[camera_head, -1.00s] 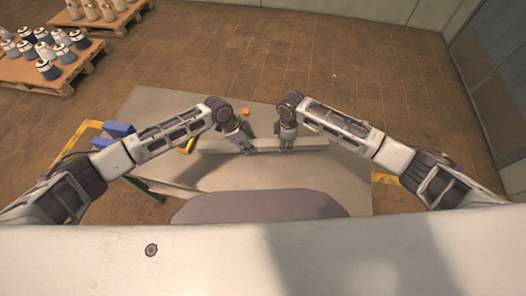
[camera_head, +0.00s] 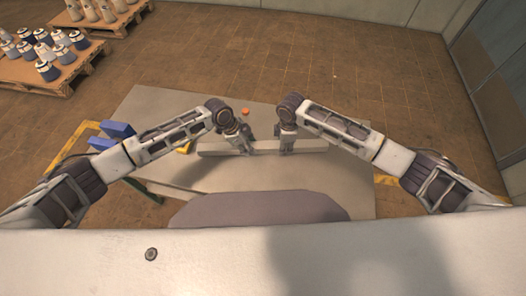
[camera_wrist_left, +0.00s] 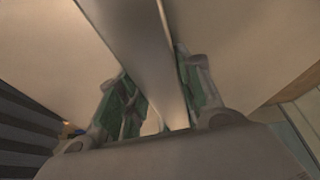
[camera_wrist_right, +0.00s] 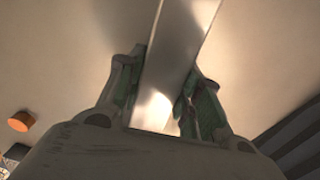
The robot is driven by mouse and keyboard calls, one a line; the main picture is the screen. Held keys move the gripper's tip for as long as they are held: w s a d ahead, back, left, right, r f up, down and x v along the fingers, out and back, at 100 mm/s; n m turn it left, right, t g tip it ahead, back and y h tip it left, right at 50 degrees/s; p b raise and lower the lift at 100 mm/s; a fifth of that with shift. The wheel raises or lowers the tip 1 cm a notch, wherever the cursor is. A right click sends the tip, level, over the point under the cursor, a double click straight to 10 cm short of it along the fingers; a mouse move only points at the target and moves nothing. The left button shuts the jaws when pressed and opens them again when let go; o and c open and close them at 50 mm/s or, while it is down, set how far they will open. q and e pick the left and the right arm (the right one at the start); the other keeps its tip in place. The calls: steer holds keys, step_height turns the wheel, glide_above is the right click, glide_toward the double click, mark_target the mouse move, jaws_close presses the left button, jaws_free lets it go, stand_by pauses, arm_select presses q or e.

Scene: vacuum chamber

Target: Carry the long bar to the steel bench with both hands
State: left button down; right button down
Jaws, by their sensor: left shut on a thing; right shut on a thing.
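The long bar (camera_head: 215,149) is pale and lies crosswise over the grey steel bench (camera_head: 150,108) in the head view. My left gripper (camera_head: 246,150) is shut on the bar a little left of its middle. My right gripper (camera_head: 285,150) is shut on it just right of there. In the left wrist view the bar (camera_wrist_left: 150,45) runs between the green-padded fingers. In the right wrist view the bar (camera_wrist_right: 178,50) also passes between the fingers. I cannot tell whether the bar touches the bench top.
Blue blocks (camera_head: 117,129) and a yellow item (camera_head: 185,147) are at the bench's left side. A small orange piece (camera_head: 245,111) lies behind the bar. Pallets with several bottles (camera_head: 48,71) stand at the far left. The bench's right part is clear.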

arm_select(q)
steer(key=shift+f+b, duration=0.35)
arm_select(e)
steer(key=shift+f, duration=0.35)
arm_select(q)
steer(key=c, duration=1)
jaws_free()
arm_select(e)
steer(key=c, duration=1)
jaws_free()
arm_select(q)
steer(key=shift+o, duration=0.2)
arm_select(e)
steer(key=shift+o, duration=0.2)
arm_select(q)
steer(key=shift+v, duration=6.05)
steer(key=shift+a, duration=0.1)
arm_select(e)
steer(key=shift+r, duration=0.2)
step_height(320, 180, up, 12)
steer(key=shift+f, duration=0.15)
